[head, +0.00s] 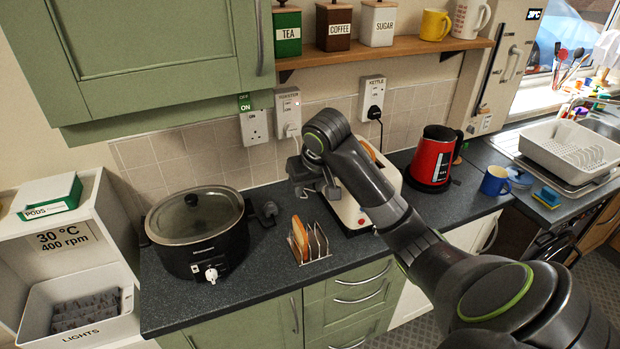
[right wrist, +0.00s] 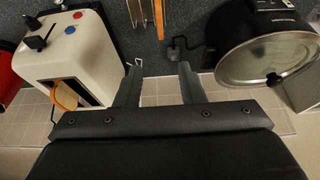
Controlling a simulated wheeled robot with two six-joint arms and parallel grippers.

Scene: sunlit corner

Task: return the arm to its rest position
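My right arm reaches in from the lower right of the head view. Its right gripper (head: 314,184) hangs above the counter, between the slow cooker and the toaster. In the right wrist view the two fingers of the gripper (right wrist: 159,70) stand apart with nothing between them. The toast rack (head: 313,246) stands on the counter below and in front of the gripper, with a slice of toast (head: 299,232) at its left end. My left gripper is in neither view.
A cream toaster (head: 350,207) with bread in a slot is partly hidden behind my arm. A black slow cooker (head: 196,232) stands left. A red kettle (head: 432,157) and blue mug (head: 495,181) stand right. A shelf (head: 385,50) and green cupboard (head: 150,60) are above.

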